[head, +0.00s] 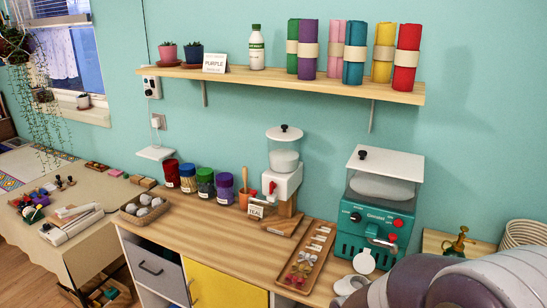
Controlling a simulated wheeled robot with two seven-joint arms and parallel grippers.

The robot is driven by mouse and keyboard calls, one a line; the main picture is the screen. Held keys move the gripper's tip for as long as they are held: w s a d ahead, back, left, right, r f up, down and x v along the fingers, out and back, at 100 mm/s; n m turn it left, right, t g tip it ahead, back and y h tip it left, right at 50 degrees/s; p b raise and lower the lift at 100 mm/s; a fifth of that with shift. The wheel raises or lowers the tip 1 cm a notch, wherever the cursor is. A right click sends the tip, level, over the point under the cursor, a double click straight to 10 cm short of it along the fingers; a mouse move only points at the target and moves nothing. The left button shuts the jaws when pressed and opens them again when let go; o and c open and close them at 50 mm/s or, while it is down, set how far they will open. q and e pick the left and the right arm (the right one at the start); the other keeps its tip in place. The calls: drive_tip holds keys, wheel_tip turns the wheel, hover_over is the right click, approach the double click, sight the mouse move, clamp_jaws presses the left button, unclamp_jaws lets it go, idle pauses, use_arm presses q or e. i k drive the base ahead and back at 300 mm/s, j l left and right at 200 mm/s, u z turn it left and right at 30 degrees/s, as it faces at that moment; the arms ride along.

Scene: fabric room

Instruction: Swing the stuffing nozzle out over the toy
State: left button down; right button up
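A teal machine (375,222) with a white lid and a clear hopper of pale filling stands at the right end of the wooden counter. Its front has a dial, red buttons and a short light-coloured spout or lever (382,243); I cannot tell whether this is the stuffing nozzle. A white round piece (364,261) shows in front of the machine. A large grey-mauve rounded form, which looks like my arm, covers the lower right corner. Neither of my grippers can be made out.
A white dispenser (284,180) with a red knob stands mid-counter. A wooden tray (306,257) of small coloured pieces lies in front. Lidded jars (205,182) and a basket (145,208) of pale balls are further left. A shelf (280,84) with fabric rolls hangs above.

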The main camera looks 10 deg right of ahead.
sight(394, 247)
drive_tip(key=z, duration=1.25)
